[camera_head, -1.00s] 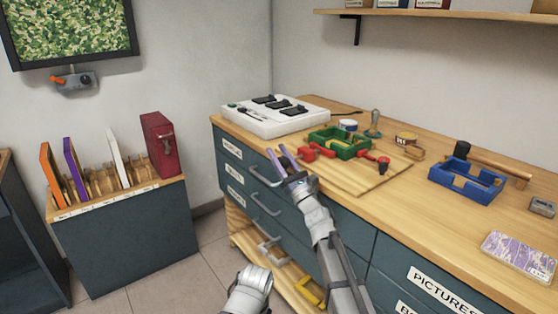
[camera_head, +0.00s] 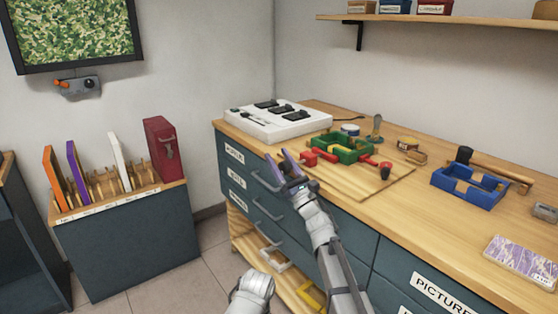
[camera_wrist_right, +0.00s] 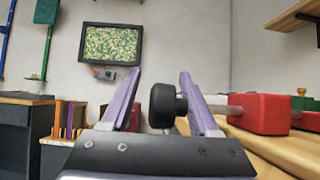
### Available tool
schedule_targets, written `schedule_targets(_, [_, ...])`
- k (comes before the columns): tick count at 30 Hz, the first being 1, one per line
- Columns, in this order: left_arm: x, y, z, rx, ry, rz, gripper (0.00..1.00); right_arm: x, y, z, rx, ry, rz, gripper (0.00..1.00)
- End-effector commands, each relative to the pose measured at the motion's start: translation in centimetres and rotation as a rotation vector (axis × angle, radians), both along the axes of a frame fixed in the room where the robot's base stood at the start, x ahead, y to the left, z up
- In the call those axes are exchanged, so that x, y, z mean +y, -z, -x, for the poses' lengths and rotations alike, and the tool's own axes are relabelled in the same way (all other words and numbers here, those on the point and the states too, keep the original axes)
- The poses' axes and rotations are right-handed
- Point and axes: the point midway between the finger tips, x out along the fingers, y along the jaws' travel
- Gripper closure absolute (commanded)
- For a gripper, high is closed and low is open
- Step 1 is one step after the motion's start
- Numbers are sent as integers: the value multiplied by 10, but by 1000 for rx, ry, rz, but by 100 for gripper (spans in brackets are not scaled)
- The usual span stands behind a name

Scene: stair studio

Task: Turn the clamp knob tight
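The red and green clamp fixture (camera_head: 343,148) lies on a wooden board (camera_head: 350,186) on the workbench. My right gripper (camera_head: 278,157), with two purple fingers, is at the fixture's left end, by a red block (camera_head: 308,159). In the right wrist view, a black round knob (camera_wrist_right: 163,105) on a short metal rod sticks out from a red block (camera_wrist_right: 260,113). It appears between the open fingers (camera_wrist_right: 160,100), nearer the right one; I cannot tell whether it touches. This knob is hidden in the head view. My left gripper is not seen.
A white switch panel (camera_head: 276,121) stands behind the fixture. A blue frame (camera_head: 469,186) and a purple card (camera_head: 521,262) lie to the right. Drawer handles (camera_head: 268,209) stick out below the bench edge. A second black knob (camera_head: 386,171) is at the fixture's right.

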Motion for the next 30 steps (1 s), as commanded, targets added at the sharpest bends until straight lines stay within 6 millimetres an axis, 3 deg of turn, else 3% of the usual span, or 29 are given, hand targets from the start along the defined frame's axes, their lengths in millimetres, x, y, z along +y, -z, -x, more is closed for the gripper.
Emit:
schedule_targets(14, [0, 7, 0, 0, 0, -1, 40, -5, 7, 5, 2, 2, -1, 40])
schedule_targets(24, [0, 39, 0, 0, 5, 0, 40, -28, 39, 40, 1, 2, -1, 40])
schedule_targets(30, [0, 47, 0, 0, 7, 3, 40, -38, 47, 51, 1, 2, -1, 40])
